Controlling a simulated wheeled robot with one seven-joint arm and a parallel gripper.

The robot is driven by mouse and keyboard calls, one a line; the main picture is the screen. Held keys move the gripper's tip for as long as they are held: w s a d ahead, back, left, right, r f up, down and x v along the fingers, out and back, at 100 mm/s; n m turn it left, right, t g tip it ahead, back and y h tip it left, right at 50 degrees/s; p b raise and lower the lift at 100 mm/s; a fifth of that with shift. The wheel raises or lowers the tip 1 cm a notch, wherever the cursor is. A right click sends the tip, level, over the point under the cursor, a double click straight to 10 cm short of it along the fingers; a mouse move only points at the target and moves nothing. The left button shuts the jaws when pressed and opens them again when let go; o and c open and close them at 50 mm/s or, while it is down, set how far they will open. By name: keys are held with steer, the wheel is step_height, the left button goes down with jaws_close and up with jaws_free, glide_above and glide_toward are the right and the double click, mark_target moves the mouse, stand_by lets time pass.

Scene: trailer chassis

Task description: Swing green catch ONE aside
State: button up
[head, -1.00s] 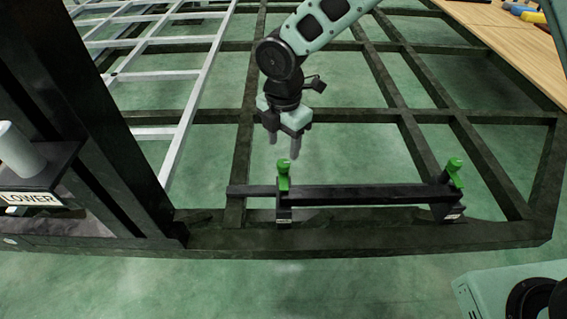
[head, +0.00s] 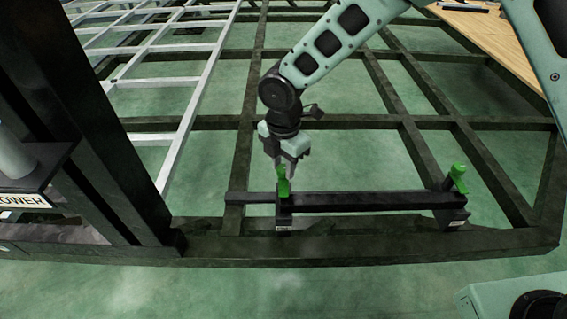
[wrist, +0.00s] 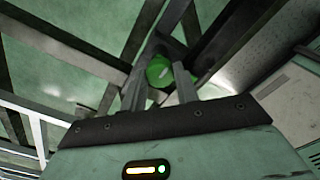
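A green catch (head: 283,183) stands upright on a small black bracket at the left end of a dark bar; the bracket's label is too small to read. A second green catch (head: 458,178) stands at the bar's right end. My gripper (head: 288,166) points down at the top of the left catch. In the wrist view, its two fingers (wrist: 158,82) are apart, and the green top of the catch (wrist: 159,69) shows between and just beyond the fingertips. I cannot tell whether the fingers touch it.
The dark bar (head: 360,201) lies along the black chassis frame (head: 350,243). A thick dark post (head: 100,140) and a "LOWER" sign (head: 22,201) stand at the left. A white ladder-like rack (head: 190,110) lies behind. A wooden surface (head: 490,35) is at upper right.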

steer(key=shift+r+m+p, duration=0.1)
steer(key=shift+m+p, duration=0.25)
steer(key=shift+m, duration=0.05)
steer(key=m+p, duration=0.2)
steer(key=shift+r+m, duration=0.1)
steer(key=shift+m, duration=0.3)
steer(key=m+p, duration=0.3)
steer(key=m, duration=0.2)
steer(key=m+p, duration=0.2)
steer(key=m, duration=0.2)
steer(key=shift+m, duration=0.4)
steer(key=m+p, duration=0.2)
steer(key=m, duration=0.2)
steer(key=shift+m, duration=0.4)
steer(key=o, duration=1)
steer(key=shift+c, duration=0.2)
steer(key=shift+f, duration=0.2)
